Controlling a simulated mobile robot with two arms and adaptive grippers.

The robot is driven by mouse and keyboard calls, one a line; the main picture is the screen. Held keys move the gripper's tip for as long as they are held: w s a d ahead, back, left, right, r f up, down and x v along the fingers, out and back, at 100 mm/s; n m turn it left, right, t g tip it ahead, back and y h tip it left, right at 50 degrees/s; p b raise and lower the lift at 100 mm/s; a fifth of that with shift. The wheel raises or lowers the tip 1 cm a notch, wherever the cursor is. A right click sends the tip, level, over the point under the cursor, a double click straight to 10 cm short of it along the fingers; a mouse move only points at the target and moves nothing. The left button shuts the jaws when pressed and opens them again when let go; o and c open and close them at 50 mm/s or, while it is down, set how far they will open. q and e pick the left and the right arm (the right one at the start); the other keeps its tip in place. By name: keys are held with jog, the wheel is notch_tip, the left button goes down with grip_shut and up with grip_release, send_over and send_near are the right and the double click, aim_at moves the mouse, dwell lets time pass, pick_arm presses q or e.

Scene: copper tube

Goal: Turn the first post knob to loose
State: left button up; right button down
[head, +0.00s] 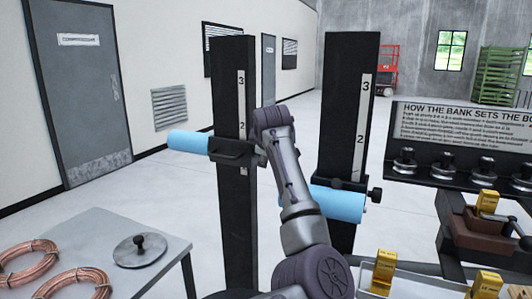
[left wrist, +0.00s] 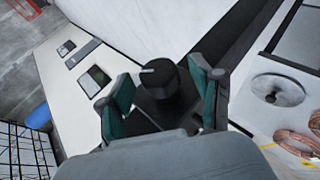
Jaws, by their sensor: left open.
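Two black posts stand side by side, the left post (head: 229,90) and the right post (head: 345,70), each with a white scale marked 2 and 3. A dark carriage (head: 228,152) sits on the left post. In the left wrist view a black knob (left wrist: 160,82) with a pale mark on top lies between the two green-padded fingers of my left gripper (left wrist: 163,95). The gripper is open around it; contact cannot be told. In the head view my arm hides that knob. The right post has its own black side knob (head: 375,195). My right gripper is not in view.
Light-blue cylinders show at the left post (head: 188,142) and right post (head: 338,204). A grey table (head: 165,272) at lower left holds copper coils (head: 28,252) and a round plate (head: 139,250). A sign (head: 462,122) and a rack with several weights stand at right.

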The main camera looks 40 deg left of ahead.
pick_arm(q)
jog(key=v, duration=1.2)
